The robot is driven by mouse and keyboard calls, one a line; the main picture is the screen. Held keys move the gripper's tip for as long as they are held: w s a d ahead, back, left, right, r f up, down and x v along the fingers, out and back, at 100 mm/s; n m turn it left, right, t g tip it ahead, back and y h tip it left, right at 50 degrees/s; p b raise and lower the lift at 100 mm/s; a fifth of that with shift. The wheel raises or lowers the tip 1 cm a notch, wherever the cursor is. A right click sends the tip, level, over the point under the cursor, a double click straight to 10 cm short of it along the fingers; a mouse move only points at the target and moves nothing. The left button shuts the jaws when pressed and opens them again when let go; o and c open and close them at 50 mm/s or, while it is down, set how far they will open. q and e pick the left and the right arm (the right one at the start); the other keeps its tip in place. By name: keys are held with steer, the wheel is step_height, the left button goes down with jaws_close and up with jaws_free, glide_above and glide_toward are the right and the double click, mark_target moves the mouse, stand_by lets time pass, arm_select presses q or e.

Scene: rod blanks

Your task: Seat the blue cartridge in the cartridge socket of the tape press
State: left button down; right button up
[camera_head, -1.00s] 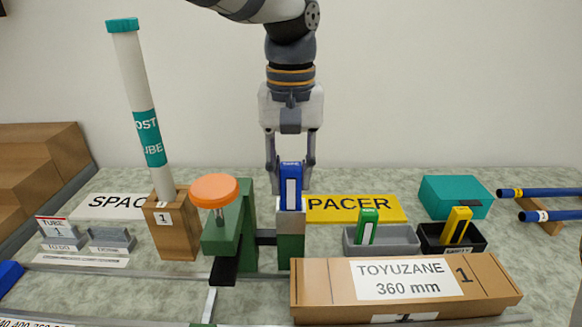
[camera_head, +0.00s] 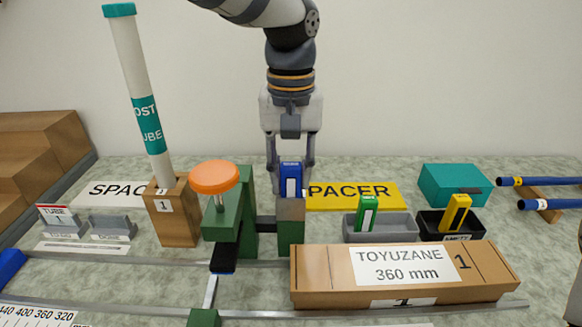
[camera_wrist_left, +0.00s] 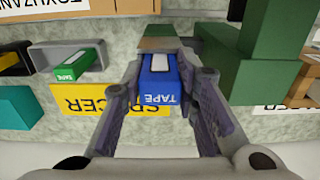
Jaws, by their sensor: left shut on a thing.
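The blue cartridge (camera_head: 290,178), with a white label, stands upright in the cartridge socket (camera_head: 291,209) of the green tape press (camera_head: 246,205). Its lower part is hidden by the socket walls. My left gripper (camera_head: 291,187) points down from above and is shut on the cartridge, one finger on each side. In the left wrist view the cartridge (camera_wrist_left: 159,82) shows its TAPE end between the fingers, with its far end at the socket (camera_wrist_left: 160,42). The press has an orange round knob (camera_head: 214,177).
A long cardboard box (camera_head: 400,277) lies in front of the press. A tall white tube (camera_head: 138,90) stands in a wooden block (camera_head: 178,228) to the left. A green cartridge (camera_head: 366,212) and a yellow cartridge (camera_head: 456,213) sit in bins to the right.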

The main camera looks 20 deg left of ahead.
arm_select(q)
steer(key=shift+f, duration=0.1)
steer(key=c, duration=1.2)
jaws_free()
step_height(320, 180, up, 12)
steer(key=shift+f, duration=0.1)
